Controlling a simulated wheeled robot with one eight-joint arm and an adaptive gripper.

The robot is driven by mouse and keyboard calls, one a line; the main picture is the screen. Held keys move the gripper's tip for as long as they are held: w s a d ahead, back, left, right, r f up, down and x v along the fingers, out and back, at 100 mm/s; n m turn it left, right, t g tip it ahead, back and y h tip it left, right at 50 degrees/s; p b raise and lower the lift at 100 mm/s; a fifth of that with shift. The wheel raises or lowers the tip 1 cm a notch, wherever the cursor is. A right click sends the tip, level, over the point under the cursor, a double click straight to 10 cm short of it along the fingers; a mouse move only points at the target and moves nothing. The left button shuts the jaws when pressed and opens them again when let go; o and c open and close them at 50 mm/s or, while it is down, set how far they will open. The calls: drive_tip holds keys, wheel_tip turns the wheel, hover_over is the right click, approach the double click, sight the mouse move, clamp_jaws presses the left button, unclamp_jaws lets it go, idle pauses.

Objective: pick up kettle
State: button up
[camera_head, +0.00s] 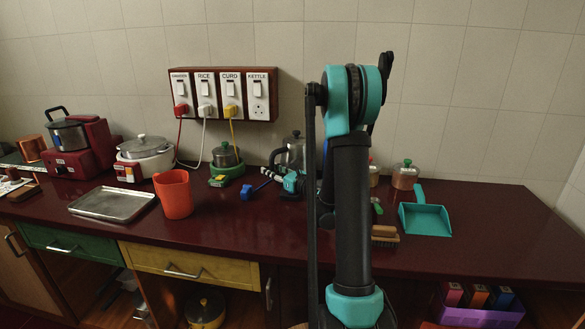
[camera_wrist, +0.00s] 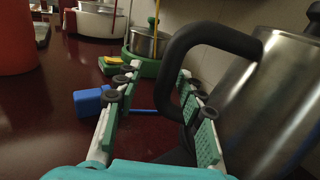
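The kettle (camera_head: 293,153) is steel with a black handle and stands on the dark red counter near the wall, partly hidden by my arm. In the wrist view its steel body (camera_wrist: 275,100) fills the right side, tilted in the picture. Its black handle (camera_wrist: 172,70) loops out toward my fingers. My gripper (camera_wrist: 158,88) is open, with its two green-padded fingers apart. The handle's upright part shows close to the right finger, which covers its lower end. I cannot tell whether they touch. In the head view my gripper (camera_head: 291,184) is low beside the kettle.
A blue brush-like item (camera_wrist: 92,101) lies on the counter left of my gripper. A small pot on a green stand (camera_head: 226,158), an orange jug (camera_head: 174,194) and a metal tray (camera_head: 112,204) are further left. A teal dustpan (camera_head: 425,218) lies at right. The front middle counter is clear.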

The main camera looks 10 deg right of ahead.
drive_tip(key=x, duration=0.5)
drive_tip(key=shift+w+d+r, duration=0.1)
drive_tip(key=shift+w+d, duration=0.15)
clamp_jaws()
